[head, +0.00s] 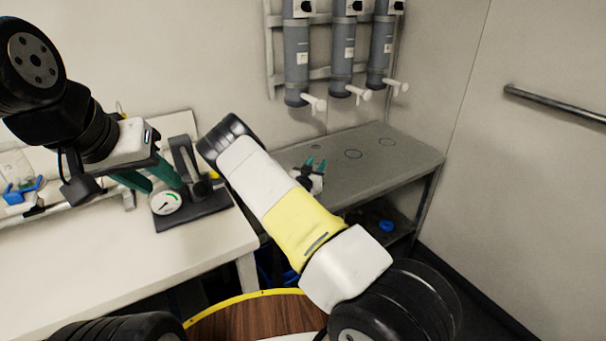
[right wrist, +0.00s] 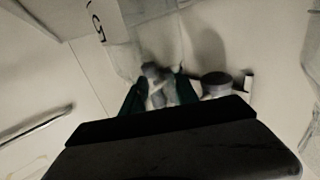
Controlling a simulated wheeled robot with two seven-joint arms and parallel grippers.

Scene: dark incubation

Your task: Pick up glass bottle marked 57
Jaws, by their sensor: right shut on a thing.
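My right gripper (head: 316,163) is at the near left edge of the grey table, with its two teal fingertips a small gap apart. In the right wrist view its fingers (right wrist: 157,93) are shut on a clear, blurred glass bottle (right wrist: 122,48). A black digit 5 shows at the top left of that view; the rest of the marking is cut off or unreadable. In the head view the glass cannot be made out between the fingertips. My left gripper (head: 150,181) is over the white bench near a round dial; its fingers are partly seen and its opening is unclear.
The grey table (head: 415,160) carries several ring marks and looks bare. Grey cylinders (head: 297,55) with white taps hang on the wall above it. A dial instrument (head: 166,203) stands on the white bench (head: 90,255). A rail (head: 555,103) runs along the right wall.

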